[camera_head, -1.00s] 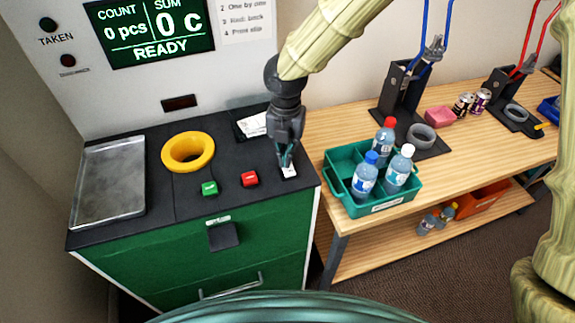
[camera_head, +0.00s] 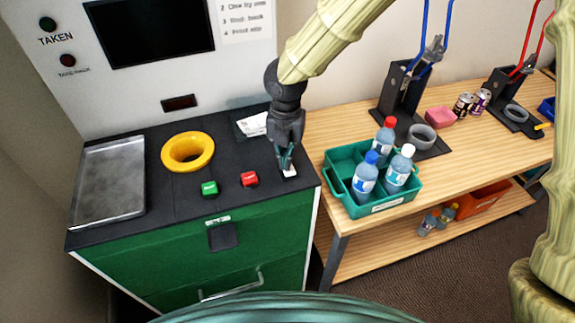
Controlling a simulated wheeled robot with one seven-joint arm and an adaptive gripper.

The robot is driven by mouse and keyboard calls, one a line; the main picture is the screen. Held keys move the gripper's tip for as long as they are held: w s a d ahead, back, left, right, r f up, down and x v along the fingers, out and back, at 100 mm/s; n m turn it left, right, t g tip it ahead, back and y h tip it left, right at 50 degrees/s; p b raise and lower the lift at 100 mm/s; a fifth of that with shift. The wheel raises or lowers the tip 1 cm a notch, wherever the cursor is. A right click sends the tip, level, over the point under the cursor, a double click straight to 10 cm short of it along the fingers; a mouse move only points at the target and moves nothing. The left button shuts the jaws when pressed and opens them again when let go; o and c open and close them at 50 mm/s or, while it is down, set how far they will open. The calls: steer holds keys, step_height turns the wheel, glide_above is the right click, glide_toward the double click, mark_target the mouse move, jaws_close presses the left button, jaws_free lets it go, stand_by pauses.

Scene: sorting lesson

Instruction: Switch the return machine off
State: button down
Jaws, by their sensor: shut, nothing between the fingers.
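The return machine (camera_head: 240,215) has a green front, a black top and a white back panel. Its screen (camera_head: 150,32) is dark. A small white switch (camera_head: 290,171) sits near the right edge of the black top. My gripper (camera_head: 286,164) is shut and empty, pointing down right at the switch; it partly hides it, and I cannot tell whether the fingertips touch it. A green button (camera_head: 209,188) and a red button (camera_head: 249,179) lie to the left of my gripper.
A yellow ring (camera_head: 188,152) and a metal tray (camera_head: 109,182) are on the machine top. A white paper slip (camera_head: 252,125) lies behind my gripper. To the right, a teal crate (camera_head: 383,206) with bottles stands on the wooden table (camera_head: 320,128), with black tool stands behind.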

steer(key=shift+r+p, duration=3.5)
steer(key=shift+p, duration=0.1)
